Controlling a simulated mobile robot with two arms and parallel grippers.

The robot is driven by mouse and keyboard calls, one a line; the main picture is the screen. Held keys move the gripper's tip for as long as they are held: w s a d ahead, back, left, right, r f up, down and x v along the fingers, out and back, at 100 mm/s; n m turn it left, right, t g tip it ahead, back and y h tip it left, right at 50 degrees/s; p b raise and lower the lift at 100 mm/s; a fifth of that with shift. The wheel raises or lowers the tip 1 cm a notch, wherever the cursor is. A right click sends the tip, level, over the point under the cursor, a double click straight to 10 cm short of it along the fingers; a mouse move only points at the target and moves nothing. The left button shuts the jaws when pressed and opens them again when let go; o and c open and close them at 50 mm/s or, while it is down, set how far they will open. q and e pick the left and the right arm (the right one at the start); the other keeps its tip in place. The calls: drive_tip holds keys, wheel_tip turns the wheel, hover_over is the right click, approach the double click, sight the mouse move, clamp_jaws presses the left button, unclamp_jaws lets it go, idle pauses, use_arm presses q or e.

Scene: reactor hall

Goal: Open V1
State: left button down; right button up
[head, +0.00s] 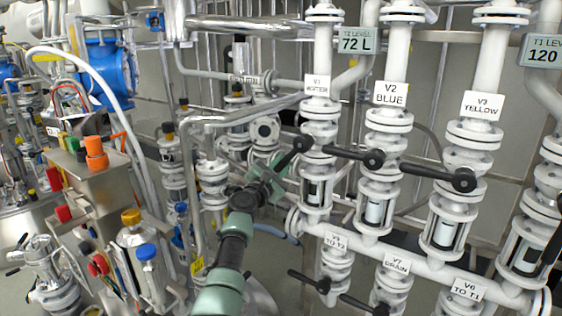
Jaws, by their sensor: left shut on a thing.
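The V1 label (317,86) hangs on the leftmost of the white vertical pipes. Below it, the black V1 lever (290,157) runs down and to the left from its round hub on the valve. My left gripper (273,174), at the end of the green and black arm, is shut on the outer end of this lever. The jaws hide the lever's tip. My right gripper is not in view.
The V2 lever (345,153) and V3 lever (428,172) point left, close to the right of V1. Lower valves with black levers sit beneath the horizontal pipe (400,262). A steel box with coloured knobs (97,160) stands at the left.

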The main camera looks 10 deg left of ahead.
use_arm(q)
drive_tip(key=shift+d+f, duration=0.1)
drive_tip(key=shift+f, duration=0.15)
drive_tip(key=c, duration=1.4)
unclamp_jaws()
drive_tip(key=shift+o, duration=0.6)
drive_tip(key=shift+r, duration=0.1)
drive_tip(key=shift+r, duration=0.1)
drive_tip(key=v, duration=0.7)
drive_tip(key=shift+s+p, duration=0.35)
drive_tip(key=shift+p, duration=0.05)
